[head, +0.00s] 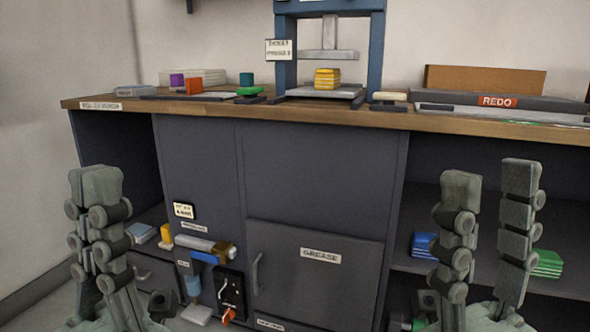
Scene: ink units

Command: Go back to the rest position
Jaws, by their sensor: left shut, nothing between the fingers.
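My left gripper (92,188) is at the lower left, upright in front of the bench, its fingers close together and empty. My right gripper (490,185) is at the lower right, in front of the right shelf opening. Its two fingers stand wide apart with nothing between them. Both grippers point up and are below the worktop (330,113). I see neither gripper touching the bench.
A blue press (375,50) stands on the worktop with a yellow stack (327,79) on its plate. Coloured blocks lie to its left, a REDO tray (497,101) to its right. Below are a GREASE door (315,270) and blue (424,245) and green (547,264) stacks.

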